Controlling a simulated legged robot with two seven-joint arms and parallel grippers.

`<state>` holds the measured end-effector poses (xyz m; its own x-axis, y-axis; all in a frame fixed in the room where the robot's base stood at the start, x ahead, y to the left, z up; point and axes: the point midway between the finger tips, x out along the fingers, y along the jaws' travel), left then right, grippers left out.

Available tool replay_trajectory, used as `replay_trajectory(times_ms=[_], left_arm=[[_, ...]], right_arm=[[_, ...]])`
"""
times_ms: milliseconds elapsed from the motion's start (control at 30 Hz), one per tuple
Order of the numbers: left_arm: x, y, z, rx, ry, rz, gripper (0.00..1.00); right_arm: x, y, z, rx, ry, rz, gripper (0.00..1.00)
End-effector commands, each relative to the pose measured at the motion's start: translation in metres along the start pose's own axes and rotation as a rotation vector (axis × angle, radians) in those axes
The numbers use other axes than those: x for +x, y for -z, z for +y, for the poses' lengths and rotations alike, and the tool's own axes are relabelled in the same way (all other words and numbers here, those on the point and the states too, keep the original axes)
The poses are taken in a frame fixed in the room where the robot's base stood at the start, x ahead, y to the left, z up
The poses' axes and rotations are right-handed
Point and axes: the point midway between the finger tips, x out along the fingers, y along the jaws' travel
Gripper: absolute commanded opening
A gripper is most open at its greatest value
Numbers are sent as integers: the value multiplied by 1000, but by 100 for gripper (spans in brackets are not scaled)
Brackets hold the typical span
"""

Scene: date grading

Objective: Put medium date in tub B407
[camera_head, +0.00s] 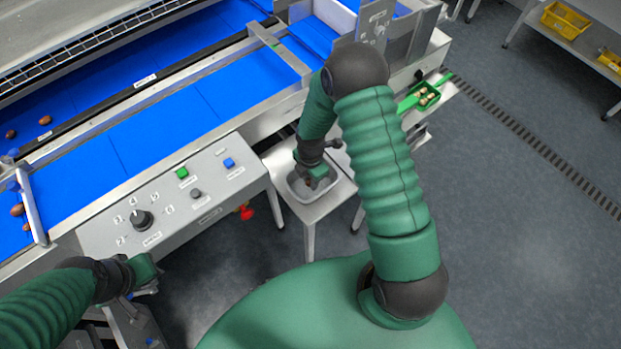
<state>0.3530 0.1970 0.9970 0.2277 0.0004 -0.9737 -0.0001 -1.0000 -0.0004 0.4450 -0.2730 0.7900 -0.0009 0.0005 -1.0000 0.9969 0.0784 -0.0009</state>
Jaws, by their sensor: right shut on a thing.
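My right gripper (314,178) points down into a pale, clear-walled tub (291,185) on a small metal stand beside the conveyor. It is shut on a small brown date (308,182), mostly hidden by the fingers. I cannot tell whether the date touches the tub's floor. No label on the tub is readable. My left gripper (147,273) is at the lower left, below the control panel; its fingers are too unclear to judge.
Several brown dates (17,210) lie at the left end of the blue belt (165,130). A control panel (170,205) with a knob and buttons sits in front. A green tray (427,95) with pale pieces stands at right. Yellow crates (565,20) are far right. Floor at right is clear.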

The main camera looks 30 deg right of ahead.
Motion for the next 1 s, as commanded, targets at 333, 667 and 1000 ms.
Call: replay_trajectory(times_ms=[333,667,1000], left_arm=[[4,-1,0,0,0,0,0],[7,-2,0,0,0,0,0],[10,-2,0,0,0,0,0]], right_arm=[[6,0,0,0,0,0,11],[11,0,0,0,0,0,11],[16,0,0,0,0,0,11]])
